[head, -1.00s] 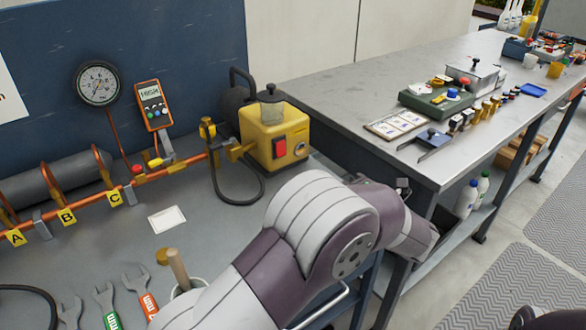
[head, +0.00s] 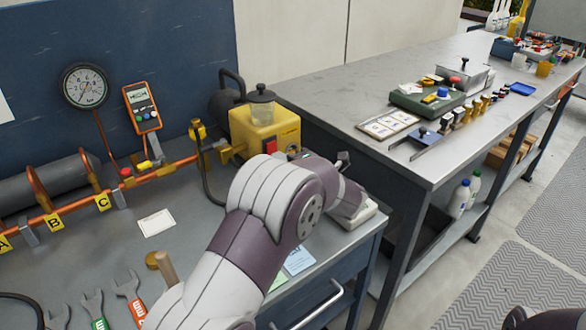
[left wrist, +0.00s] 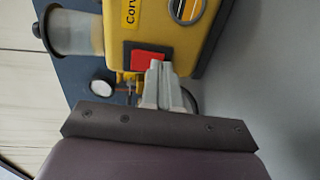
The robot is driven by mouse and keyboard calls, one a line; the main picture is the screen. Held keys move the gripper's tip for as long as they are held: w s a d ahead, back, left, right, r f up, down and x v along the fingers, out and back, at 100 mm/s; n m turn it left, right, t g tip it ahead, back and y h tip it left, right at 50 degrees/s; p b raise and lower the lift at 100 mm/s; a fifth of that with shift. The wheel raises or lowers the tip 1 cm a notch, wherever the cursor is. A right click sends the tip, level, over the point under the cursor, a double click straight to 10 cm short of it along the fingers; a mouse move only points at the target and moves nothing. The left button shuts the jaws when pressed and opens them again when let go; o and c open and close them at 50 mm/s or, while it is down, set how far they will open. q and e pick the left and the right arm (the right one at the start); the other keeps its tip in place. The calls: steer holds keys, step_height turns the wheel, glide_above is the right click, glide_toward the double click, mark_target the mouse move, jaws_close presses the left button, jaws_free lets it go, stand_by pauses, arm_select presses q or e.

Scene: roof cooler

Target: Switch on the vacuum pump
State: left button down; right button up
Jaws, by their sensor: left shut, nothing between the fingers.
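The vacuum pump is a yellow box (head: 252,121) with a clear jar on top, at the back right of the grey bench in the head view. Its red rocker switch (head: 270,146) is partly visible above my arm. In the left wrist view the yellow pump body (left wrist: 192,45) fills the upper middle, with the red switch (left wrist: 147,57) on its face. My left gripper (left wrist: 158,72) is shut and empty. Its fingertips overlap the switch's lower right part; I cannot tell whether they touch it. In the head view my arm hides the fingertips. My right gripper is not in view.
A copper pipe (head: 67,216) with tags runs left of the pump, beside a handheld meter (head: 141,107) and a round gauge (head: 86,86). A black hose (head: 206,178) hangs by the pump. Wrenches (head: 129,294) lie in front. A second metal bench (head: 350,90) stands right.

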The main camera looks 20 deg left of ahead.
arm_select(q)
steer(key=shift+w+a, duration=0.1)
steer(key=shift+a, duration=0.1)
steer(key=shift+w+a, duration=0.1)
steer(key=shift+a, duration=0.05)
steer(key=shift+s+d, duration=0.25)
steer(key=shift+d, duration=0.25)
steer(key=p+v, duration=0.1)
steer(key=v, duration=1)
steer(key=shift+s+d, duration=0.25)
steer(key=shift+d, duration=0.05)
